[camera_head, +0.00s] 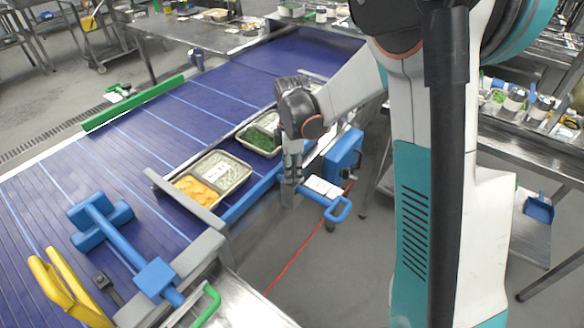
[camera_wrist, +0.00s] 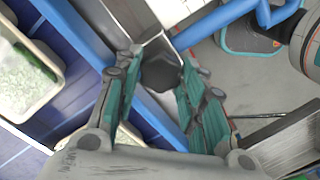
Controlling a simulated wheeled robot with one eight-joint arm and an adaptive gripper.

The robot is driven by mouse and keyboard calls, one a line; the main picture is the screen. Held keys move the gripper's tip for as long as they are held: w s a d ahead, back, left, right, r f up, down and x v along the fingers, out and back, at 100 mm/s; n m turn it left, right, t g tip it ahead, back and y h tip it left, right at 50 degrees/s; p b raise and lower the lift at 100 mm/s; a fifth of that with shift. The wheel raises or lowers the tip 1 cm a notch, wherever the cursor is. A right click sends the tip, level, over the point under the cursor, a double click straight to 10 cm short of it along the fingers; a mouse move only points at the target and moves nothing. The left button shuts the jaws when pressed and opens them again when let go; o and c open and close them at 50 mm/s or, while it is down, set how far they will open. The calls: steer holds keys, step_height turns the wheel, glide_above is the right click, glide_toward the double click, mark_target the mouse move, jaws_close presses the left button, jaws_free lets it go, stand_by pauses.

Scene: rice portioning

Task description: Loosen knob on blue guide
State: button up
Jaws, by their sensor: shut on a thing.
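The blue guide (camera_head: 248,202) is a long blue rail along the near right edge of the conveyor. In the wrist view the blue guide (camera_wrist: 78,32) runs diagonally beneath my gripper (camera_wrist: 160,62). A dark rounded knob (camera_wrist: 160,76) sits between the two green-padded fingers, beside the rail and at the end of a metal bracket (camera_wrist: 128,22). My gripper is shut on the knob. In the head view my gripper (camera_head: 291,184) points down at the conveyor's edge, and the knob is hidden there.
Food trays with rice and orange pieces (camera_head: 213,178) and greens (camera_head: 260,134) lie on the blue belt (camera_head: 100,165). A blue-handled tool (camera_head: 118,235) lies front left.

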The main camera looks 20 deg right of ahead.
mark_target(293, 173)
steer(key=o, duration=1.1)
steer(key=shift+r, duration=0.1)
step_height(293, 173, up, 12)
steer(key=shift+f, duration=0.1)
steer(key=s+r+m+t, duration=0.1)
steer(key=s+m+t, duration=0.1)
steer(key=s+m, duration=0.3)
steer(key=s+r+m+t, duration=0.2)
steer(key=s+m, duration=0.3)
steer(key=s, duration=0.5)
steer(key=s+r+m+t, duration=0.1)
steer(key=s+m+t, duration=0.2)
steer(key=s+m, duration=0.2)
steer(key=shift+s+a+r+m, duration=0.1)
steer(key=shift+s+r+m, duration=0.05)
steer(key=shift+s, duration=0.6)
steer(key=shift+s+r+m, duration=0.1)
steer(key=shift+s+m, duration=0.05)
steer(key=shift+s, duration=0.55)
